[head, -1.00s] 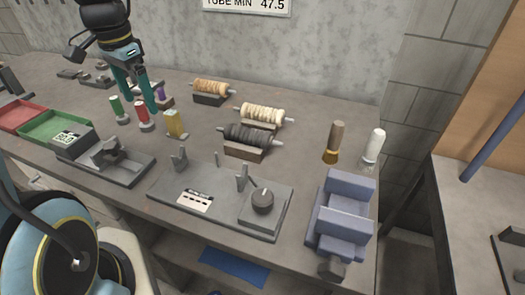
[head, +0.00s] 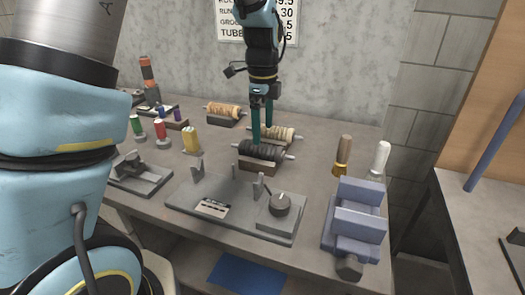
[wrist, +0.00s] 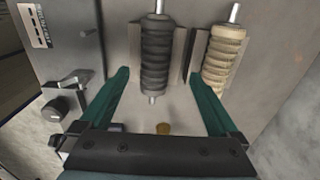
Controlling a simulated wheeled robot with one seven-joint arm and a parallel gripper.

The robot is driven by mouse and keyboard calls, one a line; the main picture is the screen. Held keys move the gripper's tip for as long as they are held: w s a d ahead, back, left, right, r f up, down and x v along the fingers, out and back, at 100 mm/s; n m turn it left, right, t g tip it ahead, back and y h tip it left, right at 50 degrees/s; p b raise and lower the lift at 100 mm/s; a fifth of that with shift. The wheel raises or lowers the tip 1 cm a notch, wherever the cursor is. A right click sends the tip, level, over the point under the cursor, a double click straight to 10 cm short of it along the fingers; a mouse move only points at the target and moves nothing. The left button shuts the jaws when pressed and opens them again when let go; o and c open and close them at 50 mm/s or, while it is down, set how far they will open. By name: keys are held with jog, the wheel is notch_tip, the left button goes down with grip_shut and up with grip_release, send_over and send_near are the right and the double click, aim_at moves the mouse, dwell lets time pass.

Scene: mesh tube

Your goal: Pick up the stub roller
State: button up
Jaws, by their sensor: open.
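Three ribbed rollers lie on cradles on the bench: a dark one (head: 262,151), a cream one (head: 279,134) just behind it, and a tan-orange one (head: 222,109) farther back left. I cannot tell by looks which is the stub roller. My gripper (head: 262,132) is open and empty, pointing down by the dark and cream rollers. In the wrist view, the dark roller (wrist: 157,58) shows between my two teal fingers (wrist: 158,76), with metal shaft ends at both ends. The cream roller (wrist: 220,57) is right of them. The gap in height is hard to judge.
A grey fixture plate (head: 235,206) with posts and a knob stands in front. A blue vise-like block (head: 356,220), a wooden-handled tool (head: 343,156) and a white-handled tool (head: 378,159) stand right. Coloured spools (head: 160,130) stand left. The wall is close behind.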

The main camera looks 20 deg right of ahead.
aim_at(262, 152)
jog(key=f, duration=0.1)
jog(key=f+p, duration=0.1)
jog(key=f, duration=0.3)
jog(key=shift+s+a+p, duration=0.15)
jog(key=shift+a+p, duration=0.15)
jog(key=shift+p, duration=0.1)
grip_shut()
dwell(0.4)
